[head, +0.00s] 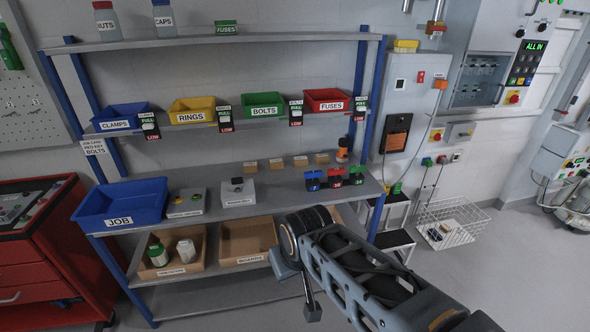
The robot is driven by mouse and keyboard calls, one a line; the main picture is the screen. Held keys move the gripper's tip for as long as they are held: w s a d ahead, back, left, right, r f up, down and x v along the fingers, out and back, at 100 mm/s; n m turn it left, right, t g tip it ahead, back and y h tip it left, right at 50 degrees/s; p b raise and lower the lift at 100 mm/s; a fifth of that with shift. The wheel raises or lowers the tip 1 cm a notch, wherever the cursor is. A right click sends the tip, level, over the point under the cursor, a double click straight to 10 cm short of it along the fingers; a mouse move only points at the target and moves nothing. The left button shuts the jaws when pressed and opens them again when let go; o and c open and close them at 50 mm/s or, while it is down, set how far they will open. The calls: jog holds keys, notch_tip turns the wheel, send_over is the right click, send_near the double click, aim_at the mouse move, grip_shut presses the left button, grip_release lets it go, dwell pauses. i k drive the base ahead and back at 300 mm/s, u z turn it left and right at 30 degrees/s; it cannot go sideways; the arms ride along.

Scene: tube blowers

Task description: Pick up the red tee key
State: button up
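Three small dark holders with coloured tops stand in a row on the workbench shelf: blue, red and green from left to right. The middle, red-topped one (335,175) may hold the red tee key; its shape is too small to tell for sure. My arm reaches in from the lower right, and its far end is in front of the bench edge, below and nearer than the row. A thin dark part ending in a small block (312,313) hangs there and seems to be my gripper, seen from the side. Its opening does not show, and nothing is visibly held.
A blue JOB bin (121,205) and grey boxes stand left on the bench (275,190). Coloured bins hang above; cardboard trays (248,240) sit below. A red tool cabinet (40,250) is at left, a wire basket (450,225) at right. Floor is clear at lower right.

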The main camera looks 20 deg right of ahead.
aim_at(337, 171)
jog(key=u, duration=0.35)
jog(key=i, duration=0.75)
jog(key=z, duration=0.6)
jog(key=i, duration=0.55)
jog(key=z, duration=0.5)
